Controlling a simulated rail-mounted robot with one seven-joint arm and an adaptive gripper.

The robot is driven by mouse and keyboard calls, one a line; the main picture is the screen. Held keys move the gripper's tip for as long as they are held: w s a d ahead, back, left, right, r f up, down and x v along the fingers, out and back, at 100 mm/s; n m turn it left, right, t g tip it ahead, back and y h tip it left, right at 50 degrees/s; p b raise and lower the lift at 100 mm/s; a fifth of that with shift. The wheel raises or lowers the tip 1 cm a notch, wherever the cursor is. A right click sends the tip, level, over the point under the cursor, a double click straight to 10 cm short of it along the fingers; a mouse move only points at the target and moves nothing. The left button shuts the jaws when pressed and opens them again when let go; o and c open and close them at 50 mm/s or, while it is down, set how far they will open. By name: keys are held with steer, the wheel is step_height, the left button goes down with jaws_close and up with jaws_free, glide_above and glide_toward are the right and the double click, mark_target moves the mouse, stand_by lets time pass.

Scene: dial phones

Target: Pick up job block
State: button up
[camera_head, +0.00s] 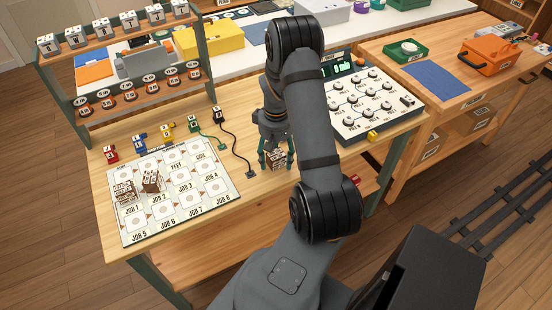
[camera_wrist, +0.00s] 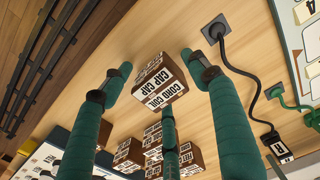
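A brown and white job block (camera_head: 277,158) with black lettering is among my gripper's fingers over the wooden table. In the wrist view the job block (camera_wrist: 160,82) reads "CORD COIL CAP CAP". My gripper (camera_wrist: 157,75) has fingers to the left, right and below the block. The side fingertips look spread, with small gaps to the block. My gripper (camera_head: 276,165) points down in the head view and partly hides the block. Firm contact is not visible.
More lettered blocks (camera_head: 151,181) stand on the white job board (camera_head: 180,222) at the left. A shelf rack (camera_head: 140,95) rises behind it. A dial panel (camera_head: 372,100) stands right of my arm. A black cord (camera_head: 232,146) lies close by my gripper.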

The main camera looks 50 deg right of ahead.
steer(key=c, duration=1)
steer(key=shift+c, duration=0.5)
